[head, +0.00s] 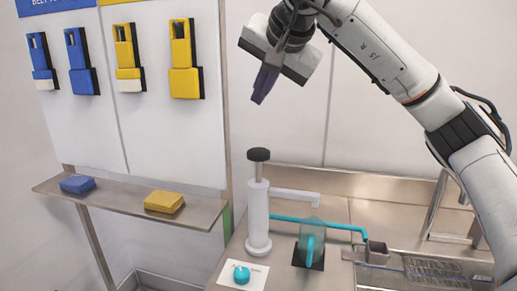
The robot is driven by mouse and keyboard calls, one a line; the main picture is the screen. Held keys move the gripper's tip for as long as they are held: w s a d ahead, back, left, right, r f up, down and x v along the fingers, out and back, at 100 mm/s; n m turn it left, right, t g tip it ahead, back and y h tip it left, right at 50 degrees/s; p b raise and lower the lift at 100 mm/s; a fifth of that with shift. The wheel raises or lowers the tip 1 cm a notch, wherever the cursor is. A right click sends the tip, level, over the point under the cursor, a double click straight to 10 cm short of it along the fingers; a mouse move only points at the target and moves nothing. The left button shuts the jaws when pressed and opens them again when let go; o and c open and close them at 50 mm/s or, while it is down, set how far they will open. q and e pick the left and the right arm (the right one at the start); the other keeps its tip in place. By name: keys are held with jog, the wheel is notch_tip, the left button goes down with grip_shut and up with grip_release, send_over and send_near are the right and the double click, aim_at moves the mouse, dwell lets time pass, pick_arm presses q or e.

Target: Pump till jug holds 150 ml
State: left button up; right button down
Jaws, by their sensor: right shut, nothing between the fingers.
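A white pump (258,216) with a black knob (258,155) on top stands upright on the steel counter. Its white spout reaches right, over a clear bluish jug (314,236) with a teal handle. The jug stands on a black pad (304,262). I cannot read a liquid level in it. My right gripper (259,99) is shut and empty, in the air above the pump's knob and apart from it. My left gripper is not in view.
A teal tube runs behind the jug to a small grey box (376,253). A teal knob (242,274) on a white card sits in front of the pump. A shelf (120,205) at left holds blue and yellow blocks; more hang on the wall panel.

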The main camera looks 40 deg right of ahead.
aim_at(260, 153)
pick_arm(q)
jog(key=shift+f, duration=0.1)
pick_arm(e)
jog(key=shift+f, duration=0.15)
